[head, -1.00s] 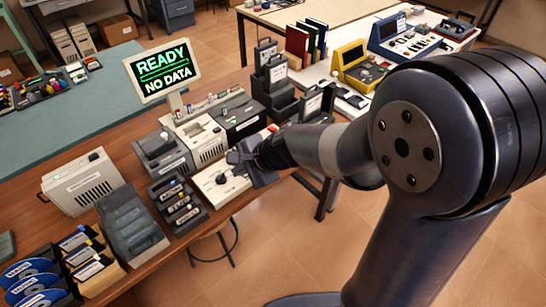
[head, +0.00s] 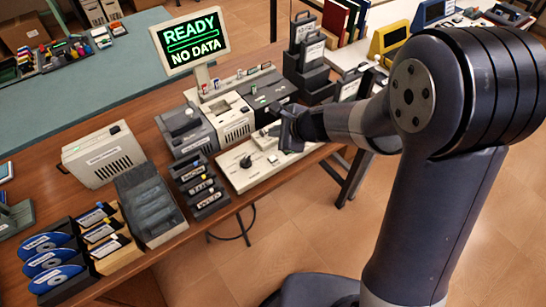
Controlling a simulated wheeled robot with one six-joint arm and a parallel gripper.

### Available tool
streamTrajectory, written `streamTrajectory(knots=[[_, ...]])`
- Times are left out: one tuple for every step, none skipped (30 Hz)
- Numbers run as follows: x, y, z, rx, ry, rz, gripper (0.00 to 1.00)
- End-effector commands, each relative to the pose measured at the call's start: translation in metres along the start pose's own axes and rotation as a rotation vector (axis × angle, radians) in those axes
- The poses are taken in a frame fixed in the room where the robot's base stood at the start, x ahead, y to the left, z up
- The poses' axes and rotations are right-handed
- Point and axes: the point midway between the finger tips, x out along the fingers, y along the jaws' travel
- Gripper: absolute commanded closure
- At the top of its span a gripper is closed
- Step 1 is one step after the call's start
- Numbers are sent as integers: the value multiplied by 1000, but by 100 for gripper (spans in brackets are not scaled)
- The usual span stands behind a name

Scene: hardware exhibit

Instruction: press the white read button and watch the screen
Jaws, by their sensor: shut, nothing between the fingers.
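A low white panel (head: 240,180) with a black knob (head: 246,161) lies at the table's front edge. My gripper (head: 268,132) is shut and empty, over the back right part of this panel. I cannot tell whether its tips touch anything. The white read button is not clearly made out; my gripper covers part of the panel's right end.
Grey and white machines (head: 233,117) stand close behind the panel. A rack of labelled cartridges (head: 198,187) is just left of it. A beige box (head: 97,154) and blue discs (head: 55,262) are farther left.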

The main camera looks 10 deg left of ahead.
Motion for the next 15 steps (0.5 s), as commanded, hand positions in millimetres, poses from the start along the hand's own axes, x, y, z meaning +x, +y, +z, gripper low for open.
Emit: streamTrajectory(knots=[[4,3,-3,1,1,1,100],[6,4,-4,1,1,1,100],[8,6,-6,1,1,1,100],[11,8,-8,1,1,1,100],[13,10,-10,1,1,1,100],[17,13,-12,1,1,1,100],[20,15,-15,1,1,1,100],[23,17,-17,1,1,1,100],[27,20,-20,1,1,1,100],[30,22,-22,1,1,1,100],[33,24,-24,1,1,1,100],[37,28,-28,0,1,1,100],[41,30,-30,0,1,1,100],[44,32,-32,1,1,1,100],[47,35,-35,0,0,0,100]])
